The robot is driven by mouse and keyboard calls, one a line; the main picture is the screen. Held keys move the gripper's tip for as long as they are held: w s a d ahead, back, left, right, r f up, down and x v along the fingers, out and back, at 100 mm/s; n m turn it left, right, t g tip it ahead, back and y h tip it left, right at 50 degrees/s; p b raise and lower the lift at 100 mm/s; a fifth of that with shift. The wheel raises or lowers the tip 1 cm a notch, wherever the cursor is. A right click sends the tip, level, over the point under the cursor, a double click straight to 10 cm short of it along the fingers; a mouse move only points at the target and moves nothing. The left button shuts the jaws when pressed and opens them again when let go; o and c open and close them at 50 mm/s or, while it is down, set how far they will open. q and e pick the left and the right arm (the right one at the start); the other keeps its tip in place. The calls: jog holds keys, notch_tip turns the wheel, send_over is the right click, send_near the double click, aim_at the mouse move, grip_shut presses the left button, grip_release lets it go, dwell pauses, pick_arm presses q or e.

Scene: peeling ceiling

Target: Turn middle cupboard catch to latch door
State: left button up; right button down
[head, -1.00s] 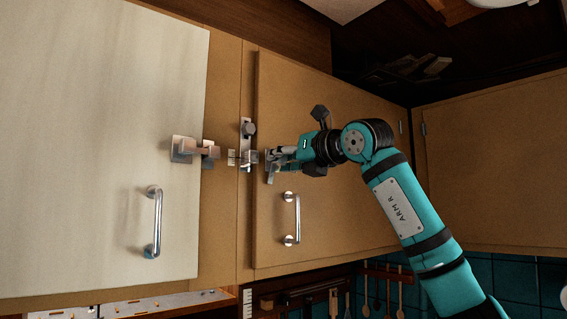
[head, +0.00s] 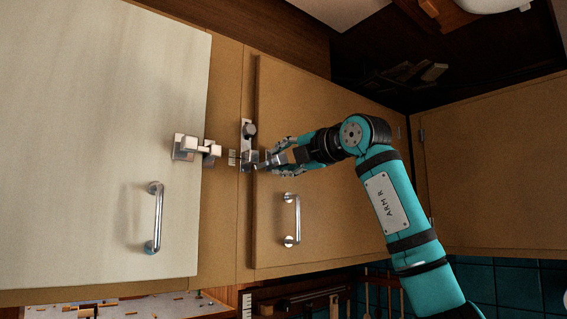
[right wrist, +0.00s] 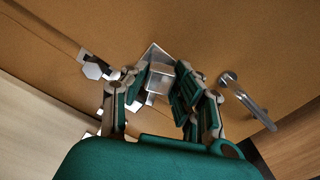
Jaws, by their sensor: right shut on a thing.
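The middle cupboard door (head: 330,150) is tan and lies flush in its frame, looking closed. Its metal catch (head: 249,158) sits at the door's left edge, beside the frame post. My right gripper (head: 272,160) reaches it from the right, with its fingers closed around the catch's turning part. In the right wrist view, the silvery catch block (right wrist: 160,75) is between the two green and grey fingers (right wrist: 160,95), in front of a square plate. The fingers partly hide the catch. My left gripper is not in view.
A pale door (head: 100,150) on the left has its own catch (head: 186,147) and bar handle (head: 155,217). The middle door's handle (head: 291,218) is just below my gripper. A vertical metal plate with a round knob (head: 249,130) is on the post. Utensils hang below.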

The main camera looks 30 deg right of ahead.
jog(key=shift+m+b, duration=0.45)
jog(key=shift+m, duration=1.75)
jog(key=c, duration=1)
grip_release()
jog(key=shift+c, duration=0.2)
jog(key=s+d, duration=0.1)
jog(key=s, duration=1.1)
jog(key=shift+f, duration=0.1)
